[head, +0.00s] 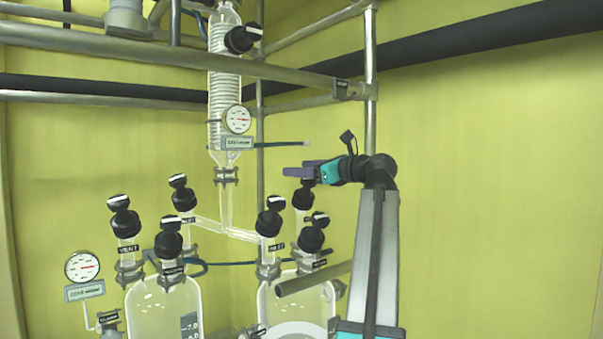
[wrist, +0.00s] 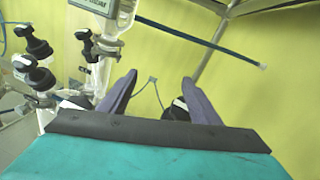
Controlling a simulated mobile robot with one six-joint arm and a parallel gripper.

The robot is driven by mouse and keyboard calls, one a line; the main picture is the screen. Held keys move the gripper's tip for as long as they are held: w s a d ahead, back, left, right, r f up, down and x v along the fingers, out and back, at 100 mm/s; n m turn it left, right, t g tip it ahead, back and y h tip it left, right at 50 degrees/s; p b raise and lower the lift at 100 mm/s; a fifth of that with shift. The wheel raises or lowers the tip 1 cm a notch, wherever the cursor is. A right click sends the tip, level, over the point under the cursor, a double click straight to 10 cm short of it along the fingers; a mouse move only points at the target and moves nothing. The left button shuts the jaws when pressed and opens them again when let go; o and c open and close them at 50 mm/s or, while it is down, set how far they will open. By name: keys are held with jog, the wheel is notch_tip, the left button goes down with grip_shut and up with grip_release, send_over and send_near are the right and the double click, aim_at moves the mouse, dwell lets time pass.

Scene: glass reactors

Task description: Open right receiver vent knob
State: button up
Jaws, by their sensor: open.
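The right receiver (head: 297,303) is a clear glass vessel with several black knobs on its necks. My gripper (head: 287,171) points left, just above the rear knob, apart from the left knob. In the wrist view my gripper (wrist: 158,80) is open, with a dark knob (wrist: 177,110) partly hidden low by its right finger. I cannot tell which knob this is.
The left receiver (head: 163,308) carries several similar knobs. A glass column (head: 225,90) with a gauge (head: 237,119) rises behind, left of my gripper. A thin hose (head: 280,143) sticks out above it. Metal pipes cross overhead. The space by the right wall is clear.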

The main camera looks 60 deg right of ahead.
jog(key=s+a+b, duration=0.1)
jog(key=s+a, duration=0.3)
jog(key=a, duration=0.1)
jog(key=shift+a+r, duration=0.3)
jog(key=shift+s, duration=0.1)
